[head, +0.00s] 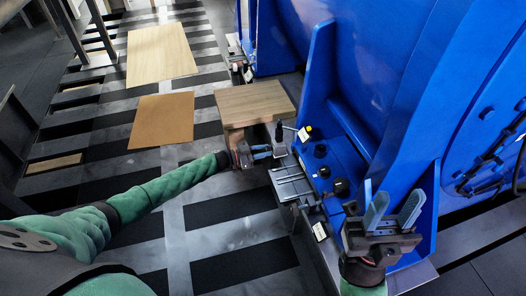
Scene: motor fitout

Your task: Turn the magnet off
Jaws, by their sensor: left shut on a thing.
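The magnet (279,149) appears as a small dark block with an upright post, at the edge of the blue motor's foot near the picture's middle. A thin arm with a yellow-tipped end (306,131) reaches right from its post. My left gripper (266,152) comes in from the left and is shut on the magnet's near left side. The fingers hide part of it, and its switch is too small to make out. My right gripper (396,206) is at the lower right, in front of the blue motor foot, its two fingers apart and empty.
The large blue motor (385,75) fills the right side, with dark bolts (341,187) on its foot. A wooden block (254,102) stands just behind the magnet. Wooden boards (161,120) lie on the slotted floor. The floor left of the motor is mostly clear.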

